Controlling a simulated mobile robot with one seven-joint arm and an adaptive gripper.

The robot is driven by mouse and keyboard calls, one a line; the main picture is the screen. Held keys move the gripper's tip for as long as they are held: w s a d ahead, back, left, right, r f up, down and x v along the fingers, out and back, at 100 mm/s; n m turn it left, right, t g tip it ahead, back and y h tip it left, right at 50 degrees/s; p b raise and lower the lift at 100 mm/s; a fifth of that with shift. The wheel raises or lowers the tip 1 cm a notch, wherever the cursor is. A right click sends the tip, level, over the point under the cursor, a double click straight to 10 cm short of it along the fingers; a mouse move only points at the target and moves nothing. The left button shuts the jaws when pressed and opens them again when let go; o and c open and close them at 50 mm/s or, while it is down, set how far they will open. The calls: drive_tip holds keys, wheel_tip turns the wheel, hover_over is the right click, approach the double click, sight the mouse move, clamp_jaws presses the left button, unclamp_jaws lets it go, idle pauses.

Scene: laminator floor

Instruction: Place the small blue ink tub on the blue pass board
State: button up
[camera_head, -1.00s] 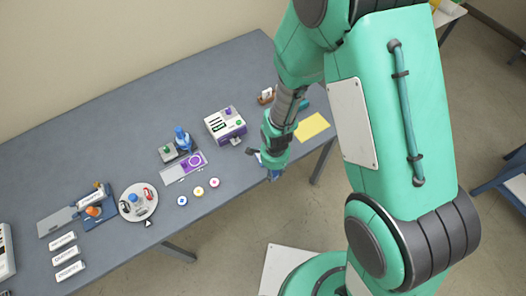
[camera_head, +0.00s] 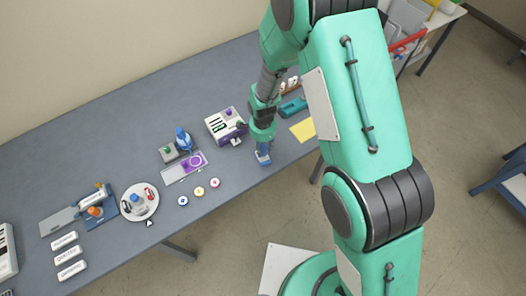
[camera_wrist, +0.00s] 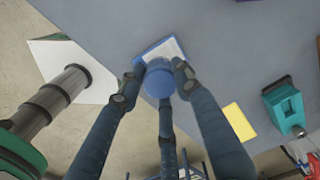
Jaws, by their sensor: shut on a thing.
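The small blue ink tub (camera_wrist: 158,83) is between my gripper's fingertips in the wrist view. My gripper (camera_wrist: 157,79) is shut on it. The blue pass board (camera_wrist: 142,59), with a pale top, lies on the table behind the tub in that view, and the tub overlaps its near edge. In the head view my gripper (camera_head: 263,146) points down at the table's front edge. The blue-and-white board (camera_head: 264,160) shows just below the fingers. The tub is hard to separate from it there. I cannot tell whether tub and board touch.
A yellow sheet (camera_head: 302,130) and a teal device (camera_head: 292,107) are right of my gripper. A white-and-purple machine (camera_head: 226,125) stands to its left. Three round discs (camera_head: 199,191) lie farther left, near a round plate (camera_head: 150,209) with items. The table between discs and gripper is clear.

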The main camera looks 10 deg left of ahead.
sight(263, 149)
drive_tip(key=shift+f, duration=1.75)
drive_tip(key=shift+f, duration=0.15)
drive_tip(key=o, duration=1.2)
drive_tip(key=shift+c, duration=0.2)
drive_tip(key=shift+r, duration=0.25)
drive_tip(key=shift+r, duration=5.95)
